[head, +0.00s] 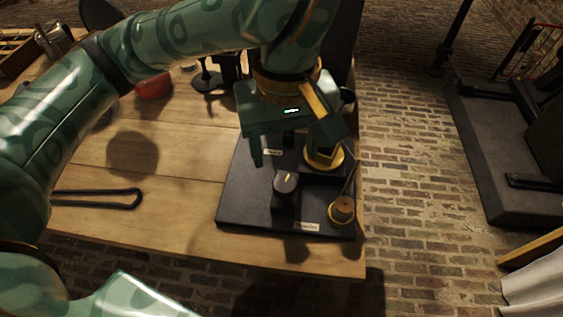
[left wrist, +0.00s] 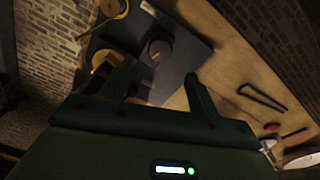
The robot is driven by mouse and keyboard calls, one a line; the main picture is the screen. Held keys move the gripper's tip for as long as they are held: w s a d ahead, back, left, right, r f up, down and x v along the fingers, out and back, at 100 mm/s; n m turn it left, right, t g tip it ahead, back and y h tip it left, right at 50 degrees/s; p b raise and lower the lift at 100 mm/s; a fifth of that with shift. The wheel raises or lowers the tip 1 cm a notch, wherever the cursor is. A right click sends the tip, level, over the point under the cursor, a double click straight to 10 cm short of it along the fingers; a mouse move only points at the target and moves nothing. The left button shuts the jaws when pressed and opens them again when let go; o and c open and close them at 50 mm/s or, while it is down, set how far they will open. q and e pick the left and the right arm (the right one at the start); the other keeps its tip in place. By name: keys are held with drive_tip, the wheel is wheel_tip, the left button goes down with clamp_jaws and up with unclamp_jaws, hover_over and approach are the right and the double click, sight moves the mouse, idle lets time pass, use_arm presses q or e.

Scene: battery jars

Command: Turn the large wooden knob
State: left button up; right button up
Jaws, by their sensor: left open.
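A round dark knob (head: 286,182) with a pale pointer line stands upright on a block on a black board (head: 240,205). In the left wrist view the knob (left wrist: 158,48) looks dark brown, beyond the gap between the fingertips. My right gripper is not in view.
A brass-ringed part (head: 324,160) stands on the board beside the gripper. A black loop-shaped tool (head: 100,197) lies on the wooden table (head: 170,215), with a red bowl (head: 153,86) behind. The table's front left is mostly clear. Brick floor lies beyond its right edge.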

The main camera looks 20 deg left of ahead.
use_arm(q)
wheel_tip(320, 180, up, 9)
drive_tip(key=p, duration=0.3)
drive_tip(key=shift+f, duration=0.2)
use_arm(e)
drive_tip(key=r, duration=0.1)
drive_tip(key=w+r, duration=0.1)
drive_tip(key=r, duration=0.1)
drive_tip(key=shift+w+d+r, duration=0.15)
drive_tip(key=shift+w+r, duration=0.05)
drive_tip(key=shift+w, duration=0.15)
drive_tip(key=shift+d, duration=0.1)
